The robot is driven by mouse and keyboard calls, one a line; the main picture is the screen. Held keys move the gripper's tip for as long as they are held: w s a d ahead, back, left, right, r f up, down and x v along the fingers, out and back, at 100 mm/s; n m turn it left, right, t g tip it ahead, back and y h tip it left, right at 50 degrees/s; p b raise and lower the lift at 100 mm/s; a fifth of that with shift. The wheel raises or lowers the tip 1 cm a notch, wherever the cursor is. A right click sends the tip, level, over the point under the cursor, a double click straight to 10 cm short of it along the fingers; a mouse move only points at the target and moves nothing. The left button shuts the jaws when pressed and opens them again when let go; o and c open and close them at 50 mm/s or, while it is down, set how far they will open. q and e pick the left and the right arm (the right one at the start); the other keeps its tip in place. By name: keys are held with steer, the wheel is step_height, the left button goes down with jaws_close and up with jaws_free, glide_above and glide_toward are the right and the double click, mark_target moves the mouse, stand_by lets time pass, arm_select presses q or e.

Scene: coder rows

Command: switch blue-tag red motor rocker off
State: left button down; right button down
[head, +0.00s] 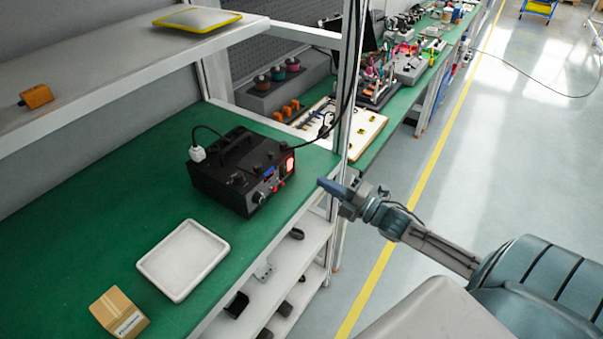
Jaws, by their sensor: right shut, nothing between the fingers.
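A black box-shaped device (225,175) sits on the green bench top with its front panel facing right. A glowing red rocker (290,164) is at the right end of that panel. A small blue patch (269,171), perhaps the tag or a display, shows left of it; its detail is too small to read. My right gripper (322,183) is shut and empty, its tips pointing left toward the device. In the picture it is a little right of and below the rocker, apart from it. My left gripper is out of view.
A white tray (147,264) and a cardboard box (119,313) are on the bench in front of the device. A rack post (351,80) stands behind it. A shelf (90,75) hangs above at the left. Open floor (425,230) lies to the right.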

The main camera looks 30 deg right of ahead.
mark_target(292, 164)
steer(key=p+x, duration=0.1)
steer(key=x, duration=0.2)
steer(key=p+x, duration=0.1)
steer(key=x, duration=0.2)
steer(key=shift+w+r, duration=0.3)
steer(key=shift+w, duration=0.05)
steer(key=shift+w+a+f+p, duration=0.1)
steer(key=shift+w+a+p, duration=0.3)
steer(key=shift+w, duration=0.2)
